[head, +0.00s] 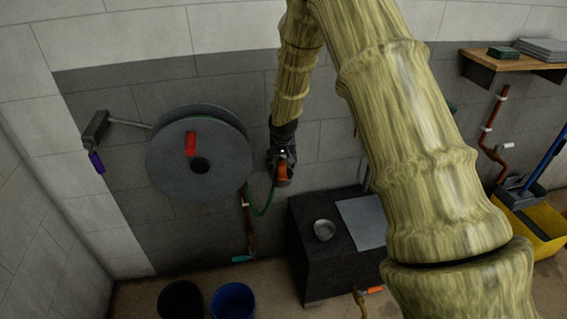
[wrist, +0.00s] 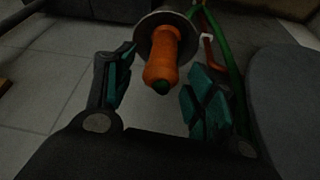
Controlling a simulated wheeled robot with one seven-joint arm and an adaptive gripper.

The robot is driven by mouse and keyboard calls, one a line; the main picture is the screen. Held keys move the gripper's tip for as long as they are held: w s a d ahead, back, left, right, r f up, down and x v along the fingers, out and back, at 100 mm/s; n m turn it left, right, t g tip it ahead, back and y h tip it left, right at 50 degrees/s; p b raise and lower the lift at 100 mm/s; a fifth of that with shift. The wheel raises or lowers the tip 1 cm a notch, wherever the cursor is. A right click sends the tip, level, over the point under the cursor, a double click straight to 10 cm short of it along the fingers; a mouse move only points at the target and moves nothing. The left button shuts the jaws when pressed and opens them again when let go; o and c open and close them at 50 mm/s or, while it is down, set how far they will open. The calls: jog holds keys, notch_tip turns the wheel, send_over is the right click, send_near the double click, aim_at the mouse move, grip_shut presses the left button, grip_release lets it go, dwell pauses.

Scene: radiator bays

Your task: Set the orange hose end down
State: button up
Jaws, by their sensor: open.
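The orange hose end (head: 282,173) is in front of the grey wall, right of the hose reel (head: 175,165), with green hose (head: 262,211) hanging in a loop between them. In the wrist view the orange hose end (wrist: 162,62) points toward the camera, with a round grey disc (wrist: 178,22) behind it. My gripper (head: 283,160) is at the hose end in the head view. In the wrist view its teal-padded fingers (wrist: 163,68) are open on either side of the hose end, with visible gaps. Whether the disc supports the hose end is unclear.
A dark block (head: 320,265) below right carries a metal bowl (head: 324,229) and a grey plate (head: 362,222). A black bucket (head: 180,300) and a blue bucket (head: 233,301) stand on the floor. The reel has a crank with a purple grip (head: 96,162). A wooden shelf (head: 515,62) is at right.

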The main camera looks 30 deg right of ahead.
jog(key=b+v, duration=0.1)
jog(key=v, duration=0.8)
jog(key=s+a+f+n+g+y, duration=0.1)
jog(key=s+a+f, duration=0.4)
jog(key=s+f, duration=0.7)
jog(key=s+a+f+n+g+y, duration=0.1)
jog(key=s+a+f, duration=0.5)
jog(key=s+f, duration=0.5)
jog(key=s+a+f, duration=0.1)
jog(key=s+f, duration=0.2)
jog(key=s, duration=0.5)
jog(key=s+a+f+n+g, duration=0.1)
jog(key=s+f, duration=0.3)
jog(key=s, duration=0.5)
jog(key=s+a+f+n+g, duration=0.1)
jog(key=s+f, duration=0.3)
jog(key=s, duration=0.4)
jog(key=shift+s+a+f, duration=0.25)
jog(key=shift+a, duration=0.3)
